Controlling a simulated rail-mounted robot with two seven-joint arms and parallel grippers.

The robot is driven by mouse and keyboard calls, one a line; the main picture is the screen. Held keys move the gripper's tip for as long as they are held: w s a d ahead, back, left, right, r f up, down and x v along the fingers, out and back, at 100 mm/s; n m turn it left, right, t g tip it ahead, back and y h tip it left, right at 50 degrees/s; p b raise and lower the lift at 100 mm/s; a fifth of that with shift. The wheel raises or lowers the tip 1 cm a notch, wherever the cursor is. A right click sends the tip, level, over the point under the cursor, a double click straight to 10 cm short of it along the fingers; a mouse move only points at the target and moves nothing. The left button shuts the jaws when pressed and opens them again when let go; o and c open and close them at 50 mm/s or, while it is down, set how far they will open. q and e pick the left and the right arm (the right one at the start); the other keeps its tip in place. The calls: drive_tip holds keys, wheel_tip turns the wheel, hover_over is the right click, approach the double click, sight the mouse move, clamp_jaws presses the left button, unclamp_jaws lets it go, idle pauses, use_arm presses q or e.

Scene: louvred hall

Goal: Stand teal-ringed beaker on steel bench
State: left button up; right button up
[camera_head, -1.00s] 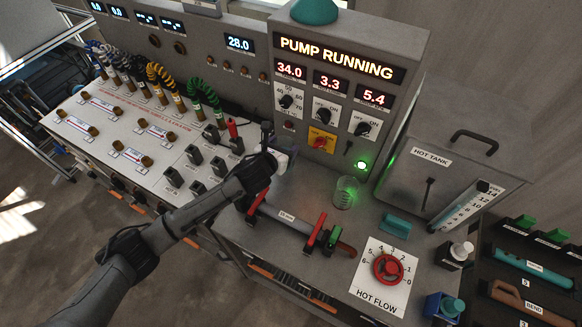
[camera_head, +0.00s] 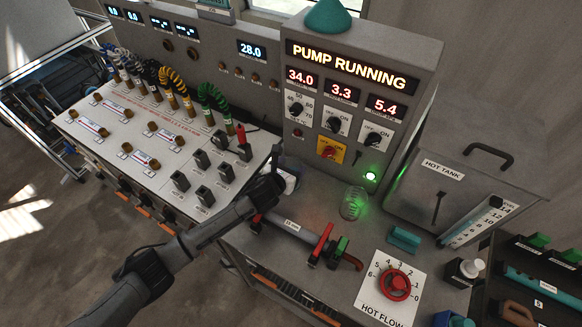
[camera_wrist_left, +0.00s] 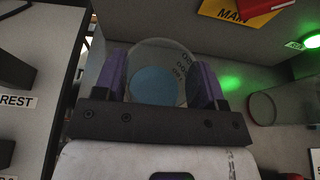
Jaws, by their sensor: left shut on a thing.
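My left gripper (camera_head: 285,181) is over the back left of the grey steel bench (camera_head: 318,196), by the edge of the switch panel. In the left wrist view its purple fingers (camera_wrist_left: 164,75) are shut on a clear glass beaker (camera_wrist_left: 172,58) with a blue disc showing inside it. No teal ring can be made out on it. The arm mostly hides the held beaker in the head view, and I cannot tell if its base touches the bench. Another clear glass (camera_head: 354,203) stands on the bench to the right. My right gripper is not in view.
A pipe with red and green levers (camera_head: 292,228) lies across the bench front. A teal block (camera_head: 404,239), the red hot flow knob (camera_head: 394,283) and the hot tank (camera_head: 450,190) are to the right. The pump cabinet (camera_head: 350,100) rises behind.

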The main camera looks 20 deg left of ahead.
use_arm(q)
drive_tip(key=o, duration=1.1)
drive_tip(key=shift+f, duration=0.15)
drive_tip(key=shift+s+r, duration=0.1)
drive_tip(key=shift+r, duration=0.15)
drive_tip(key=shift+p+v, duration=0.55)
drive_tip(key=shift+v, duration=3.1)
